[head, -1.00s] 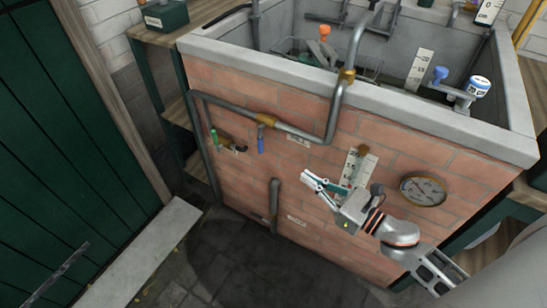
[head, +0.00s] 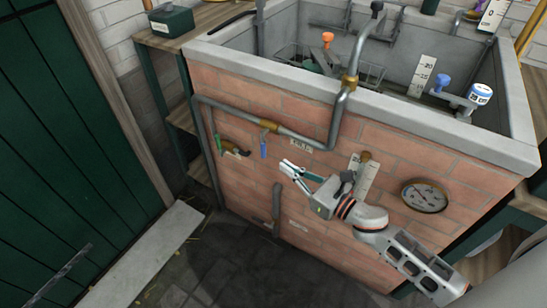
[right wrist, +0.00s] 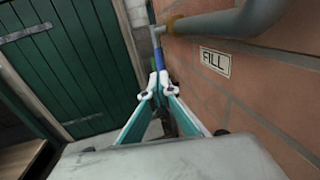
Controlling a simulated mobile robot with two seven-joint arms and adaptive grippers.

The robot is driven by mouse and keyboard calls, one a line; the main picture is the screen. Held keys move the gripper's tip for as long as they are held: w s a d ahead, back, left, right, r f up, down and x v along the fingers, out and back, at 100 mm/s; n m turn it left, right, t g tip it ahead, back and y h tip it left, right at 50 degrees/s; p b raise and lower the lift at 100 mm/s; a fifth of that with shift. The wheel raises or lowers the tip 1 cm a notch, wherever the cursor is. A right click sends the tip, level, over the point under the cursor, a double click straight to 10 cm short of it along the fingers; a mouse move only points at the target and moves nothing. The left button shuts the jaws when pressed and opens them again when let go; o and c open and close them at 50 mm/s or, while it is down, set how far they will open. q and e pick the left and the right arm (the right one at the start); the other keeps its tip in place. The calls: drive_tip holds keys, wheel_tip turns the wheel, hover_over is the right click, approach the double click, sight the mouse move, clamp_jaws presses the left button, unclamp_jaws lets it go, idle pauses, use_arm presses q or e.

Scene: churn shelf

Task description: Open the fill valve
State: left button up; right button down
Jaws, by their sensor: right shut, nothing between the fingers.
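The fill valve is a blue lever handle (head: 264,147) hanging down below a brass fitting (head: 269,126) on the grey pipe of the brick front. In the right wrist view the blue handle (right wrist: 159,56) is just beyond my fingertips, beside a FILL label (right wrist: 215,63). My right gripper (head: 286,167) is shut and empty, a little below and right of the handle in the head view; its fingertips also show in the right wrist view (right wrist: 155,87). I cannot tell whether they touch the handle. My left gripper is not in view.
A green-handled valve (head: 217,140) sits left of the blue one. An upright pipe (head: 276,205) rises below my gripper. A round gauge (head: 424,195) and a scale plate (head: 365,178) are on the brick wall to the right. A green door (head: 70,130) stands left.

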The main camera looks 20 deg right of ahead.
sight(265, 153)
drive_tip(key=x, duration=0.5)
drive_tip(key=shift+w+a, duration=0.15)
drive_tip(key=shift+w, duration=0.25)
drive_tip(key=shift+f, duration=0.1)
